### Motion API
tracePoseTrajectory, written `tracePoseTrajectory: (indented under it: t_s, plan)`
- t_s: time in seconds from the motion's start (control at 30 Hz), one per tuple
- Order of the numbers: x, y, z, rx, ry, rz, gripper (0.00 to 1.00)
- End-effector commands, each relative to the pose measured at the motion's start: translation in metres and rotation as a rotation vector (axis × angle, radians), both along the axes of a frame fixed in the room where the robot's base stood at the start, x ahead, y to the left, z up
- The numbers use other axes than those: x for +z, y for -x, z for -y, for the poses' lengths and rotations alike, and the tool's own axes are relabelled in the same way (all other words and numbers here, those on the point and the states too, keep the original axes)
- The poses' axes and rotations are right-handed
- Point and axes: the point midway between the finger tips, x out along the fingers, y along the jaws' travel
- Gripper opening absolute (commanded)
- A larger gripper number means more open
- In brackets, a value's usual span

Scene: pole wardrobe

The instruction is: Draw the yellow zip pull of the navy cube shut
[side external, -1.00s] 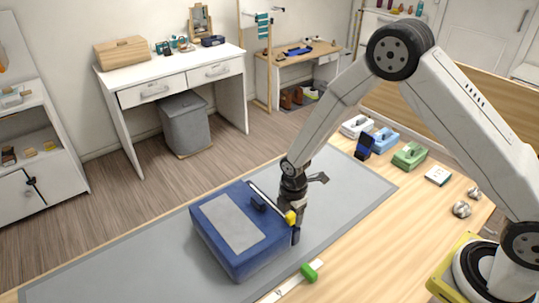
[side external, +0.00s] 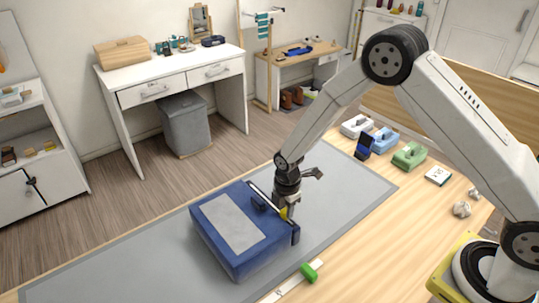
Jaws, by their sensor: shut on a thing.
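The navy cube (side external: 262,254) is a low, boxy blue case with a pale grey panel on its top. It lies on the grey mat (side external: 130,272). A light zip track with dark ends runs along the right part of its top. My gripper (side external: 285,213) is down over that track, shut on the yellow zip pull (side external: 284,213). Only a small bit of yellow shows; the gripper hides the rest. The pull is partway along the track, apart from the near end block (side external: 295,235).
A green slider on a white strip (side external: 308,272) lies by the mat's near edge. White, blue and green cases (side external: 409,155), a dark stand, a white card and crumpled balls (side external: 461,209) are at the right. The mat left of the cube is clear.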

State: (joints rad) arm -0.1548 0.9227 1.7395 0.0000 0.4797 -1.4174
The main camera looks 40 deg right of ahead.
Motion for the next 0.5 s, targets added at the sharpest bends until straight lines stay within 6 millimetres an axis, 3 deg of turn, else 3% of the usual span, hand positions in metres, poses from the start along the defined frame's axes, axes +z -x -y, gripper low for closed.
tracePoseTrajectory:
  t_s: [0.5]
  plan:
    - [0.000, -0.030, 0.000, 0.000, 0.000, 0.001, 0.04]
